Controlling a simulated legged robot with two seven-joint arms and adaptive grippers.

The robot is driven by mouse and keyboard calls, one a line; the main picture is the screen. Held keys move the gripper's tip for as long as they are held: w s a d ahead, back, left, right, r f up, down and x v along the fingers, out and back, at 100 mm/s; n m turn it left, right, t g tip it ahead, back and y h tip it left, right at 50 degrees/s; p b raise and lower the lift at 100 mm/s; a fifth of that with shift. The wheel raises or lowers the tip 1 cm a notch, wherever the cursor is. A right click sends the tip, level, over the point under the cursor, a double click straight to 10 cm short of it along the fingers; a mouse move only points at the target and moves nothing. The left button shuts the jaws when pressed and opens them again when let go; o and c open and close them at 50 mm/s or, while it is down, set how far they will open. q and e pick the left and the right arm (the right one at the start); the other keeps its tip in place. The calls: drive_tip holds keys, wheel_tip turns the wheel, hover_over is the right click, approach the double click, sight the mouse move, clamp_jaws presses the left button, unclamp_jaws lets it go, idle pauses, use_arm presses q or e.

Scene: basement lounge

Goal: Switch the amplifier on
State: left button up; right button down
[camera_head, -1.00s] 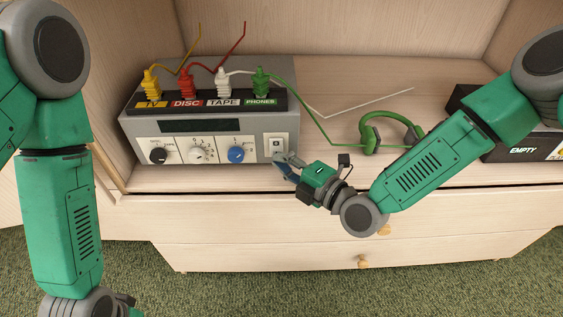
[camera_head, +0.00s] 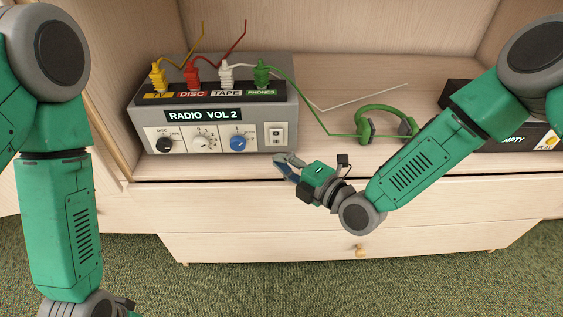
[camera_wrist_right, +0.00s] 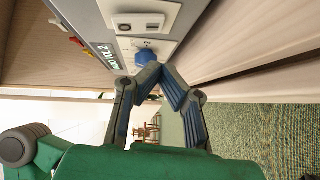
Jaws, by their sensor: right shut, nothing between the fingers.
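The grey amplifier (camera_head: 285,113) stands on the cabinet shelf. Its display (camera_head: 203,115) is lit and reads "RADIO VOL 2". A white rocker switch (camera_head: 276,135) sits at the right end of its front, right of the blue knob (camera_head: 238,143); it also shows in the right wrist view (camera_wrist_right: 139,23). My right gripper (camera_head: 279,161) is shut and empty, just below and in front of the switch, apart from it. In the right wrist view its fingertips (camera_wrist_right: 153,68) meet near the blue knob (camera_wrist_right: 145,57). My left arm hangs at the left; its gripper is mostly out of frame at the bottom.
Yellow, red, white and green plugs (camera_head: 262,75) stand on top of the amplifier. Green headphones (camera_head: 388,121) lie on the shelf to the right. A dark box labelled "EMPTY" (camera_head: 513,140) stands further right. Drawers (camera_head: 230,205) lie below the shelf edge.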

use_arm(q)
drive_tip(key=shift+s+r+p, duration=0.15)
drive_tip(key=shift+r+p, duration=1.35)
drive_tip(key=shift+p, duration=0.1)
use_arm(e)
drive_tip(key=f+v, duration=0.2)
drive_tip(key=v, duration=0.8)
drive_tip(key=shift+s+d, duration=0.1)
drive_tip(key=shift+s, duration=0.05)
drive_tip(key=s+d+f+m+g+h+p, duration=0.4)
drive_tip(key=s+d+m+g+h+p, duration=0.3)
drive_tip(key=s+m, duration=0.5)
use_arm(q)
wheel_tip(320, 180, up, 11)
drive_tip(key=p, duration=0.4)
use_arm(e)
drive_tip(key=s+d+r+m+g+h, duration=0.2)
drive_tip(key=s+d+m+g+h, duration=0.2)
drive_tip(key=s+d+m, duration=0.8)
drive_tip(key=shift+s+d+r+m+h, duration=0.25)
drive_tip(key=shift+d+r+m+h, duration=0.15)
drive_tip(key=shift+m+h, duration=0.15)
use_arm(q)
drive_tip(key=shift+r, duration=0.1)
